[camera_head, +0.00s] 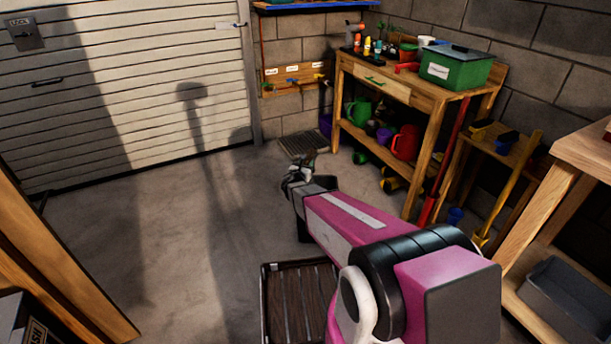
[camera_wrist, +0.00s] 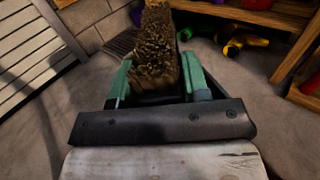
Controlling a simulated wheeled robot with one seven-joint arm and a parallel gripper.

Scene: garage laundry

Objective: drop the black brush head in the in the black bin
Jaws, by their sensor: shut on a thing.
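My gripper (camera_head: 298,178) is held out over the open floor in the middle of the head view. In the wrist view its two green fingers (camera_wrist: 155,80) are shut on the brush head (camera_wrist: 155,45), which shows a dense brown bristle face and a dark base. I cannot tell for sure which dark container is the black bin.
A dark slatted crate or tray (camera_head: 293,300) stands on the floor below my arm. A dark grey tub (camera_head: 570,300) sits on the right shelf. A wooden bench (camera_head: 415,92) with pots and tools stands behind. The floor (camera_head: 180,235) to the left is clear.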

